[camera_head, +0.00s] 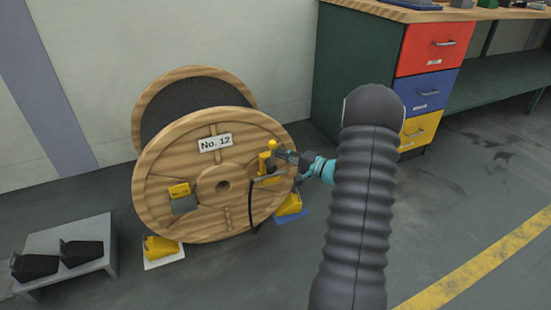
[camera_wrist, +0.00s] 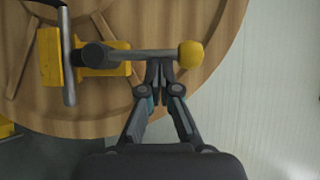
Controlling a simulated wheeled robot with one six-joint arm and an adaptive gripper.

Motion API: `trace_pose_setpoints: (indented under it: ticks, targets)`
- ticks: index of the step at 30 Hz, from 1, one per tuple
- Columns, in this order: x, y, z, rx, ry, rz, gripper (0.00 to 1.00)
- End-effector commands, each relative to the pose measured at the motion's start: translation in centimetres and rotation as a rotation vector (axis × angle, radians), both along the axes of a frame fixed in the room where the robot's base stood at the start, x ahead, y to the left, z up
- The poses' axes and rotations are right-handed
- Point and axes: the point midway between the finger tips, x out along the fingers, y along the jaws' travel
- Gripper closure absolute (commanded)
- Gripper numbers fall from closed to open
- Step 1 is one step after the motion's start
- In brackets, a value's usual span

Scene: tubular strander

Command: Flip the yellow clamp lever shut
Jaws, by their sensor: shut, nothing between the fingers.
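The wooden cable drum labelled No. 12 (camera_head: 160,200) carries a yellow clamp (camera_head: 264,164) on the right part of its face. In the wrist view the yellow clamp body (camera_wrist: 51,54) has a grey pivot and a grey lever arm (camera_wrist: 140,56) stretching right to a yellow knob (camera_wrist: 190,54). The lever stands out to one side of the clamp body. My gripper (camera_wrist: 160,68) is shut and empty, with its fingertips at the lever arm between pivot and knob. Whether they touch it is unclear. In the head view my gripper (camera_head: 287,156) is just right of the clamp.
A black cable (camera_head: 252,205) hangs from the clamp. Yellow chocks (camera_head: 160,247) stand under the drum. A low grey stand (camera_head: 68,238) with black parts is at left. A green workbench with red, blue and yellow drawers (camera_head: 434,49) is behind right. Floor at right is clear.

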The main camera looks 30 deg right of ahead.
Motion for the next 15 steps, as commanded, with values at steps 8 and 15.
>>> trace_pose_setpoints:
  ticks: [8,15]
  targets:
    - [0.0,0.0,0.0,0.001,0.0,0.001,1.0]
    - [-0.3,-2.1,-0.3,-0.001,-0.003,0.003,1.0]
